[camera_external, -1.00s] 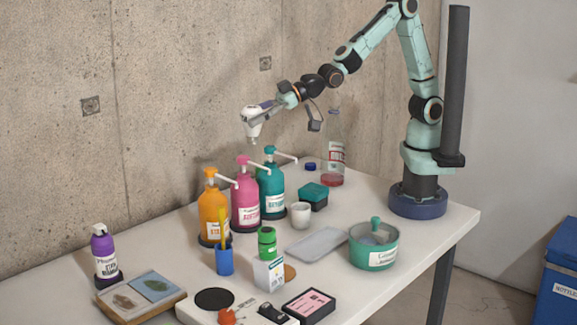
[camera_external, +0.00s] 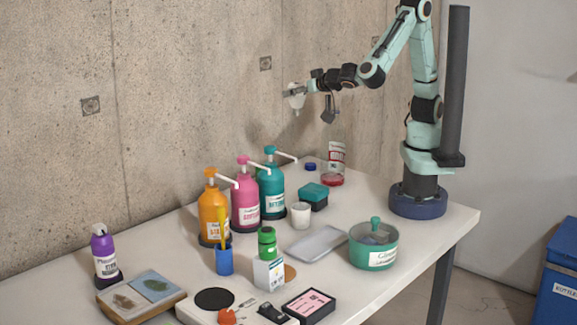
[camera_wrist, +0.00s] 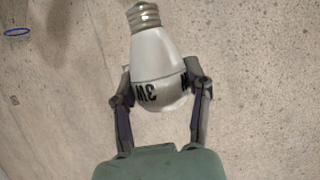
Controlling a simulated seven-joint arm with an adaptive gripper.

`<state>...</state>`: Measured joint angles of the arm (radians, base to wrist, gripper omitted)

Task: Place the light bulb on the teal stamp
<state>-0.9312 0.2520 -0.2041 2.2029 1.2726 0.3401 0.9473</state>
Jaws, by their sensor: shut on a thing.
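My gripper (camera_external: 292,93) is shut on a white light bulb (camera_wrist: 158,65), its fingers on both sides of the bulb's wide part. The wrist view shows the bulb's metal screw base and dark lettering on its body. In the external view the bulb (camera_external: 296,100) hangs in the air, high above the back of the table, with its base pointing down. The teal stamp (camera_external: 313,193) appears to be the small teal block with a dark lower part, on the table right of the teal pump bottle, below and apart from the bulb.
Orange (camera_external: 213,210), pink (camera_external: 245,200) and teal (camera_external: 271,190) pump bottles stand left of the stamp. A white cup (camera_external: 300,215) stands close in front of it. A clear bottle (camera_external: 336,160) and blue cap (camera_external: 310,167) are behind. A green pot (camera_external: 372,252) stands front right.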

